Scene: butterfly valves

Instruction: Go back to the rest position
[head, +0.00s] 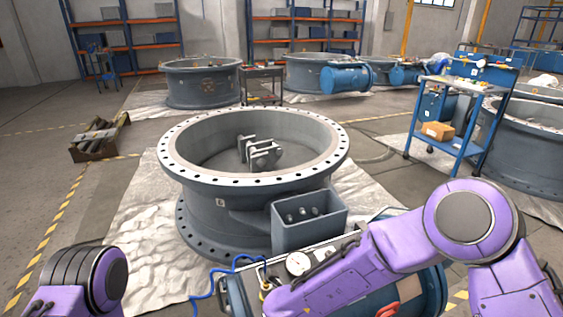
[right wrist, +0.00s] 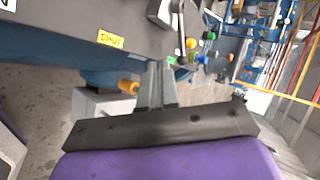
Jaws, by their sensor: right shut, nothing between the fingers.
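My right gripper (right wrist: 158,68) shows in the right wrist view with its grey fingers together and nothing between them. It is close to the edge of a dark grey panel (right wrist: 75,28) that bears a yellow "SHUT" label (right wrist: 110,39). I cannot tell whether the fingers touch the panel. In the head view my purple right arm (head: 375,262) reaches across the lower right, over a box with a round gauge (head: 298,263); its gripper is not visible there. Only a purple joint of my left arm (head: 85,280) shows at the lower left; its gripper is out of view.
A large grey flanged valve body (head: 235,212) stands on pale sheeting ahead, with a grey open box (head: 308,222) at its front. A blue cylinder (head: 420,288) lies beneath my right arm. A blue cart (head: 460,120) stands right. Floor at left is mostly open beyond a wooden crate (head: 98,147).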

